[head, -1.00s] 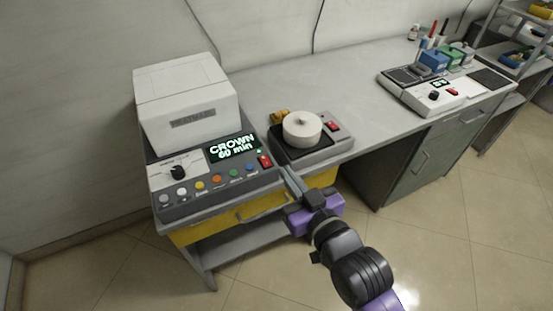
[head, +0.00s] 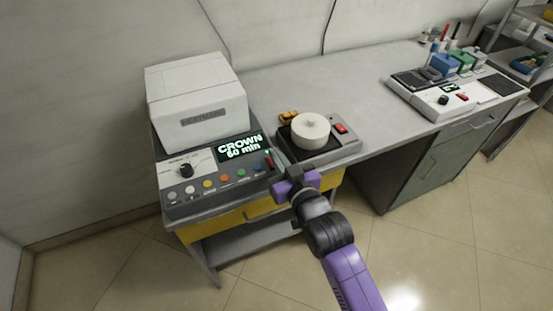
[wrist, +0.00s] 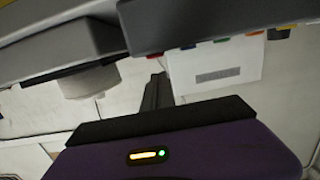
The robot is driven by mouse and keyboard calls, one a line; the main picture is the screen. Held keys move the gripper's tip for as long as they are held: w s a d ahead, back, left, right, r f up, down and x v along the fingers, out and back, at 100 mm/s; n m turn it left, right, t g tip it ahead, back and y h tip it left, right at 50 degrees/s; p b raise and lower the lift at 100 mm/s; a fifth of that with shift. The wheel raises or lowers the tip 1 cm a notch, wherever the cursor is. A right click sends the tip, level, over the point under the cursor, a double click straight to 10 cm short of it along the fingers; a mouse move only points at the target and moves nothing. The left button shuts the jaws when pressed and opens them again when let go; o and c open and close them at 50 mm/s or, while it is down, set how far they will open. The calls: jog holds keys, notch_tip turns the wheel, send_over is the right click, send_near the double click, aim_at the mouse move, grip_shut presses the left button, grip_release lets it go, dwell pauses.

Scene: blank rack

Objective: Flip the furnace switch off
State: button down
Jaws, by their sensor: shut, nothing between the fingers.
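The furnace (head: 197,108) is a white box on a dark grey control panel with a lit display (head: 241,147) reading "CROWN 60 min". Its red switch (head: 269,163) is at the panel's right end, below a small green light, and is partly hidden by my gripper. My gripper (head: 273,168) is shut and empty, its tip right at the switch; I cannot tell whether it touches. In the wrist view, the shut fingers (wrist: 152,92) point toward the panel's underside and front edge, and the white furnace body (wrist: 215,75) shows beyond.
A round white device (head: 310,131) with its own red switch (head: 341,128) stands close on the right. A dial (head: 184,170) and several coloured buttons line the panel. Farther right is another instrument (head: 440,103).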

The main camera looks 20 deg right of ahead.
jog(key=shift+w+f, duration=0.1)
jog(key=shift+f, duration=0.75)
jog(key=shift+w+f, duration=0.1)
jog(key=shift+f, duration=0.15)
jog(key=r+p, duration=0.3)
jog(key=r, duration=0.1)
jog(key=shift+w, duration=0.3)
jog(key=s+r, duration=0.3)
jog(key=s, duration=0.6)
jog(key=shift+s+r+b, duration=0.25)
jog(key=shift+r+b, duration=0.05)
jog(key=shift+b, duration=0.15)
